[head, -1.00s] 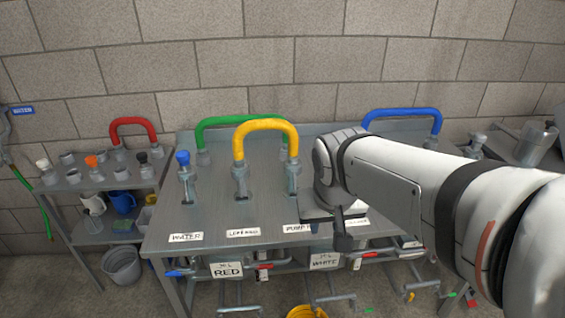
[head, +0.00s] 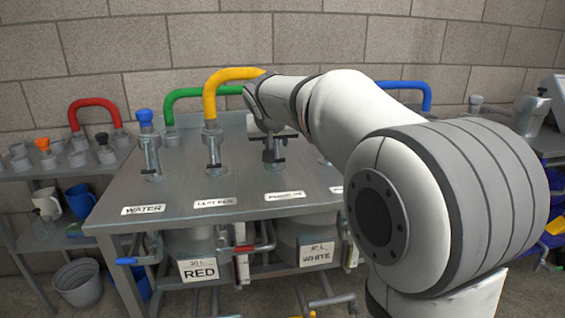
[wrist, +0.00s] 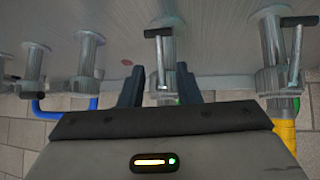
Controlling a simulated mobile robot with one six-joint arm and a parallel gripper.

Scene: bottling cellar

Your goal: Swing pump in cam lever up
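The pump in port (head: 273,158) is a grey upright coupling on the steel bench, right of the yellow-hosed port (head: 212,155). Its label (head: 285,195) is blurred now. In the wrist view, which looks inverted, a port (wrist: 152,50) that appears to be the same one stands in the middle, and its thin cam lever (wrist: 163,62) has a dark grip end. My gripper (wrist: 158,85) is open and empty, its two dark fingers apart with the port and lever beyond the gap. I cannot tell whether they touch.
The yellow hose (head: 210,95) arches close to my wrist. Green (head: 190,92) and blue (head: 410,86) hoses stand behind. A blue-capped port (head: 147,140) is at left. Signs marked RED (head: 198,271) and WHITE (head: 317,255) hang in front. Bench space before the ports is clear.

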